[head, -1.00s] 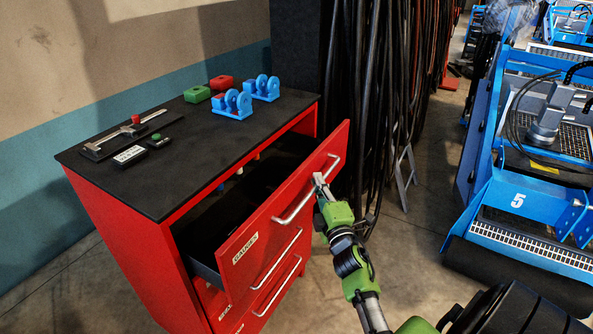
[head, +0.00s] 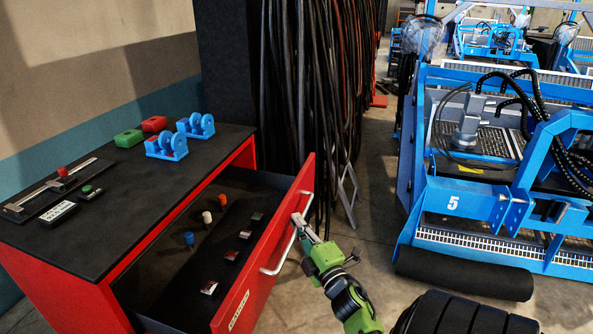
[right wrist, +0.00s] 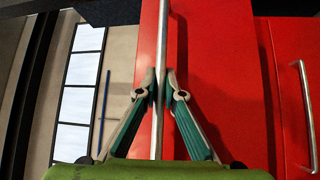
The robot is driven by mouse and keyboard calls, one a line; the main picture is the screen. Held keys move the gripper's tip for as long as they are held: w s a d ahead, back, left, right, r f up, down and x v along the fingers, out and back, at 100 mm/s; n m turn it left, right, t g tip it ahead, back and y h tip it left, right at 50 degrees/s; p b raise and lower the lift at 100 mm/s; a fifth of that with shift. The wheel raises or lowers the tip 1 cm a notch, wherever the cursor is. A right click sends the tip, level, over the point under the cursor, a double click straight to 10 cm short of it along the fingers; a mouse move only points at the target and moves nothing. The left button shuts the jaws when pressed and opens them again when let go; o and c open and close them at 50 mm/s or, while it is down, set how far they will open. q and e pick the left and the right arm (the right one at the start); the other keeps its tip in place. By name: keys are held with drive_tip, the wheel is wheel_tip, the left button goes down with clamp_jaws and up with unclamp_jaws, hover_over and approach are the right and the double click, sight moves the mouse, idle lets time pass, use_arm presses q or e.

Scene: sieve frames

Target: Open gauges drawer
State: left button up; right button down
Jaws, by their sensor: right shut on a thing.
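The gauges drawer (head: 277,249) is a red drawer at the top of the red cabinet (head: 60,285), and it stands well out. In the right wrist view, both fingertips of my right gripper (right wrist: 160,82) close on the handle bar (right wrist: 161,30), against the red front. My left gripper is not in view.
The drawer holds blue, white and orange pegs (head: 207,217) and several small metal pieces (head: 231,255). Blue rollers (head: 167,145), green and red blocks, and a caliper (head: 50,190) lie on the black top. Hanging cables (head: 310,90) and a blue machine (head: 470,200) stand beyond.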

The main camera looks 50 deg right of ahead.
drive_tip(key=c, duration=2.1)
unclamp_jaws()
drive_tip(key=shift+c, duration=0.2)
drive_tip(key=v, duration=1.2)
drive_tip(key=shift+f, duration=0.1)
